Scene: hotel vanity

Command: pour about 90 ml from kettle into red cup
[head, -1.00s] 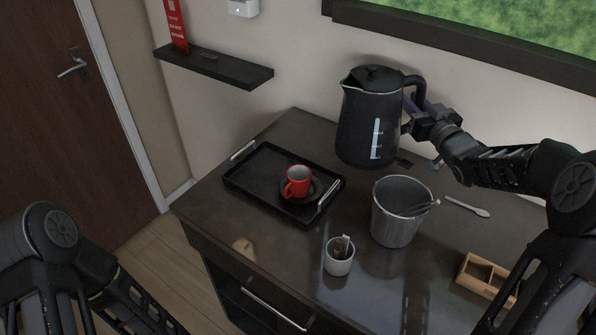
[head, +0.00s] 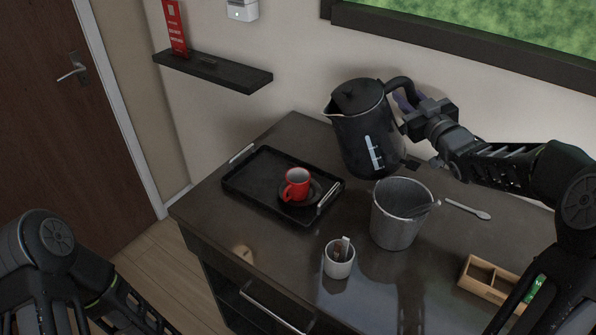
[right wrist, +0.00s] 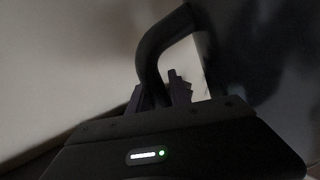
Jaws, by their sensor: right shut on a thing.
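The black kettle (head: 358,132) is held in the air above the back of the vanity, tilted a little with its spout toward the left. A light level strip shows on its side. My right gripper (head: 408,108) is shut on the kettle's handle, which also shows in the right wrist view (right wrist: 160,45). The red cup (head: 296,184) stands upright on a dark saucer on the black tray (head: 248,192), left of and below the kettle. The spout is not over the cup. My left gripper is out of view; only my left arm shows at lower left.
A grey metal bucket (head: 396,222) with tongs stands below and right of the kettle. A white cup (head: 339,262) with packets stands in front. A spoon (head: 466,209) and a wooden box (head: 488,284) lie at right. A wall shelf (head: 215,73) is at upper left.

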